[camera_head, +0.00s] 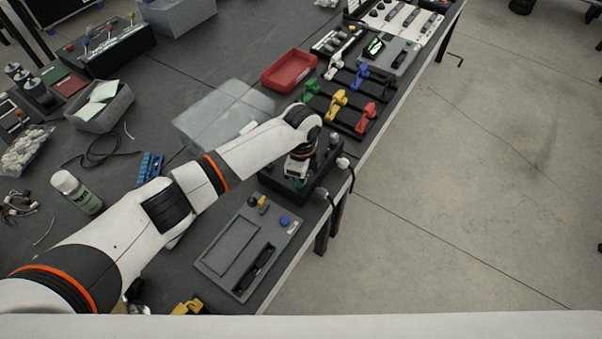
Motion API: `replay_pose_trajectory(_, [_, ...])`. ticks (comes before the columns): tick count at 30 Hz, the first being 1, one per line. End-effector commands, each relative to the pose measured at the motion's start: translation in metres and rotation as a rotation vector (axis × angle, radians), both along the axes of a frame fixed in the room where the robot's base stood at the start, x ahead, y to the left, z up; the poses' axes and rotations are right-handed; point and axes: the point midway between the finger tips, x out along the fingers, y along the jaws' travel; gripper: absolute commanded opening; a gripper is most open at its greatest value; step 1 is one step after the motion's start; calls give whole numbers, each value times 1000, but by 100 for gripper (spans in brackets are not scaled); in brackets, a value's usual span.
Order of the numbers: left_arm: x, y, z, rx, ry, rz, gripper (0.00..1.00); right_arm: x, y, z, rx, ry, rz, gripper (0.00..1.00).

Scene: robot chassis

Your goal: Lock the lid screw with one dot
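My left arm reaches in from the left, and its gripper (298,172) points down over a black box-like fixture (277,184) near the table's right edge. The wrist hides most of the fixture's top. The fingertips are too small and covered to show whether they are open or touching anything. A white-capped knob (343,162) and a grey knob (322,193) show at the fixture's right side. I cannot make out a lid screw or any dot marks. My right gripper is not in view.
A grey panel (222,262) with knobs lies in front of the fixture. Behind it are a rack with coloured clamps (366,117), a red tray (289,71) and a clear plastic sheet (215,115). A spray can (78,192) stands at left. Open floor lies right of the table.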

Motion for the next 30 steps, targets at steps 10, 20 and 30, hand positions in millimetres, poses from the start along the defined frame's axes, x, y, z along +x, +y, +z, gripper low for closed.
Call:
replay_pose_trajectory(10, [0, -1, 1, -3, -1, -51, 1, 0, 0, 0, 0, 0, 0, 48])
replay_pose_trajectory(20, [0, -1, 1, -3, -1, -51, 27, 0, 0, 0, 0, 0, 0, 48])
replay_pose_trajectory(30, [0, -1, 0, -1, -1, -49, 45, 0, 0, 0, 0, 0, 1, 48])
